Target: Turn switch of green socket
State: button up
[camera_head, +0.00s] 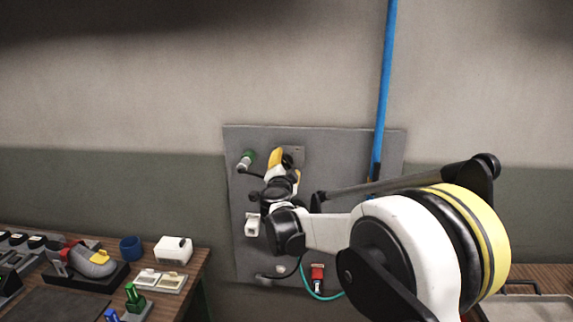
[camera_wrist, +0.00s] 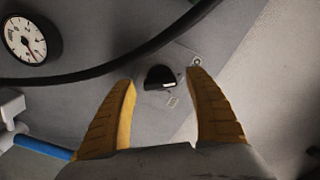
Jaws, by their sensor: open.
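A green-topped socket or plug (camera_head: 247,157) with a pale lower part sits at the upper left of the grey wall panel (camera_head: 240,215). A black half-round knob (camera_wrist: 160,77) shows on a grey plate in the wrist view. It lies just beyond and between the yellow fingertips of my gripper (camera_wrist: 163,78), with space at both sides. In the head view my gripper (camera_head: 286,162) is at the upper middle of the panel, right of the green socket. It is open and empty. My arm hides much of the panel. The green socket does not show in the wrist view.
A black hose (camera_wrist: 90,70) crosses near the fingers, and a round gauge (camera_wrist: 28,40) is at the left. A blue pipe (camera_head: 384,80) runs down the panel's right side. A red socket (camera_head: 317,274) is low on the panel. A cluttered bench (camera_head: 195,262) stands at the left.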

jog(key=s, duration=1.1)
jog(key=shift+s+a, duration=0.15)
jog(key=shift+s, duration=0.1)
jog(key=shift+r, duration=0.1)
jog(key=s+d+r+n+g+y+b, duration=0.1)
jog(key=s+d+r+n+y+b, duration=0.4)
jog(key=s+n, duration=0.4)
jog(key=s+d+f+n+g+h+b, duration=0.1)
jog(key=s+d+f+g, duration=0.4)
jog(key=s+d+f, duration=0.5)
jog(key=s+d+f+n+g+h+b, duration=0.1)
jog(key=s+d+f+g, duration=0.4)
jog(key=s+d+f, duration=0.5)
jog(key=s+f+h+b, duration=0.1)
jog(key=s+f+h, duration=0.1)
jog(key=s+f, duration=0.3)
jog(key=shift+s+d, duration=0.3)
jog(key=shift+s, duration=1.8)
